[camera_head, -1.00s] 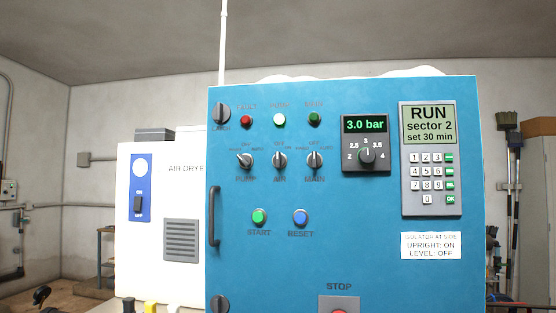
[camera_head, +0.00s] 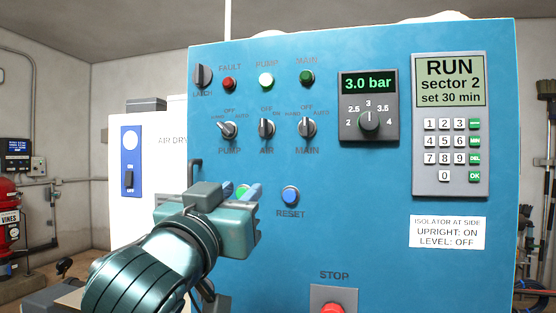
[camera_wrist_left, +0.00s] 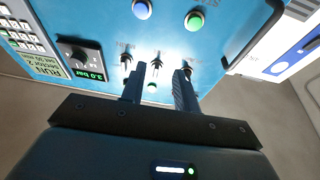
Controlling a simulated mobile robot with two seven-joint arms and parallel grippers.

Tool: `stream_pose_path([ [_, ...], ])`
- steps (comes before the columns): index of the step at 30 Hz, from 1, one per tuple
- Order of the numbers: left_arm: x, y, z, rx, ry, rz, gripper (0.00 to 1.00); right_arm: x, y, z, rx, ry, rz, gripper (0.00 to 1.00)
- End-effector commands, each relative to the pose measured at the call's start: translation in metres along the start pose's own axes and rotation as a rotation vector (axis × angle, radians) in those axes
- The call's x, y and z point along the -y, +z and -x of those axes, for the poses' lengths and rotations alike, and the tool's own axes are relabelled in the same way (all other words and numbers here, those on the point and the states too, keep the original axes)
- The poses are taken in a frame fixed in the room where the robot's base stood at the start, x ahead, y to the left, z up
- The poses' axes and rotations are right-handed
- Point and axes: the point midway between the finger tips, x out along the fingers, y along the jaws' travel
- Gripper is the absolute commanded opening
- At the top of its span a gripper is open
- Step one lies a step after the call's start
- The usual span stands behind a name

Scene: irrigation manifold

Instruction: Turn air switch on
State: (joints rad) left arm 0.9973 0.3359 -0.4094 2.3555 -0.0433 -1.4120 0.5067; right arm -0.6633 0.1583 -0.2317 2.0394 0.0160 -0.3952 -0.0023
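The AIR switch (camera_head: 267,128) is a small black knob with a pale pointer on the blue panel (camera_head: 370,220), between the PUMP switch (camera_head: 227,129) and the MAIN switch (camera_head: 307,128). Its pointer appears to point up, toward OFF; ON is marked to its right. My left gripper (camera_head: 242,188) is below it, in front of the green START button. In the left wrist view, which sees the panel upside down, the open fingers (camera_wrist_left: 159,84) are apart and empty, with the AIR switch (camera_wrist_left: 157,61) seen in the gap between them. Contact is not visible. My right gripper is not in view.
The blue RESET button (camera_head: 290,196) is just right of the gripper. A panel handle (camera_head: 194,172) is at its left. The red STOP button (camera_head: 331,308) is below. A pressure dial (camera_head: 369,121) and keypad (camera_head: 451,150) are at right. The white air dryer (camera_head: 170,160) stands left.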

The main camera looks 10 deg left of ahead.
Motion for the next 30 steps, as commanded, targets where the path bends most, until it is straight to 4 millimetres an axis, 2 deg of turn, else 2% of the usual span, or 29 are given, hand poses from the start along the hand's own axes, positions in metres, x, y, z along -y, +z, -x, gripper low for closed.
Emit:
stream_pose_path([
  [1,0.002,-0.022,0.006,-0.04,-0.013,0.003,0.31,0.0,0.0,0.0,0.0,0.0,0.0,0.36],
  [4,0.004,-0.048,0.015,-0.081,-0.032,0.012,0.31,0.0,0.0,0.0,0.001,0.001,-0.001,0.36],
  [8,0.006,-0.06,0.018,-0.1,-0.043,0.018,0.31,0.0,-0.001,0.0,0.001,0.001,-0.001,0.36],
  [11,0.007,-0.063,0.01,-0.101,-0.045,0.019,0.31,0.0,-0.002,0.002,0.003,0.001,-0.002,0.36],
  [14,0.008,-0.065,-0.005,-0.098,-0.046,0.018,0.31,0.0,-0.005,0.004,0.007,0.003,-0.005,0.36],
  [24,0.011,-0.073,-0.076,-0.098,-0.044,0.017,0.31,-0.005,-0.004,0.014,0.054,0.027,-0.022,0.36],
  [30,0.012,-0.074,-0.102,-0.1,-0.044,0.018,0.31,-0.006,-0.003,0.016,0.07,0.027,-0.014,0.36],
])
